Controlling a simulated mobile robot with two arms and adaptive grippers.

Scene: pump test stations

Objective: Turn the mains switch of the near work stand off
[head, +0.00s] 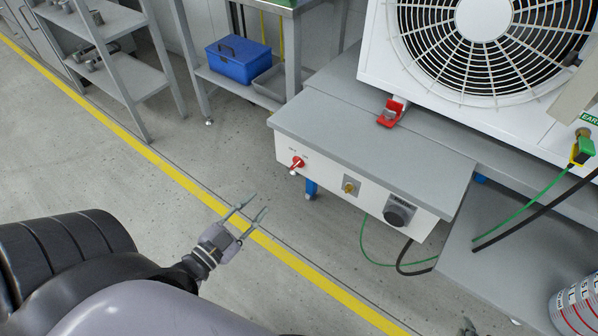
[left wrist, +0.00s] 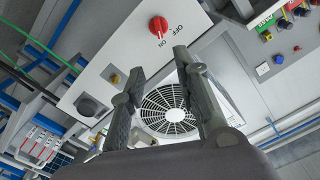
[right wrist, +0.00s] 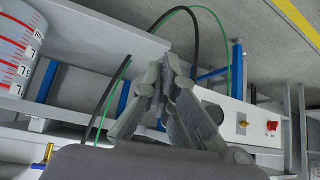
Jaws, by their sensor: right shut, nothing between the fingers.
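The mains switch is a red rotary knob (head: 297,162) on the white front panel (head: 340,185) of the near work stand, at the panel's left end. In the left wrist view the knob (left wrist: 158,26) has OFF and ON lettering beside it; I cannot tell clearly which one it points to. It also shows small in the right wrist view (right wrist: 273,126). My left gripper (head: 252,209) is open and empty, left of and below the switch, apart from it. My right gripper (right wrist: 164,72) is shut and empty, with the stand's panel beyond it.
The panel also carries a brass fitting (head: 349,188) and a black round knob (head: 399,213). A red clamp-like part (head: 392,112) and a large fan unit (head: 480,50) are on the stand. Green and black cables hang below. Floor is clear left of the stand.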

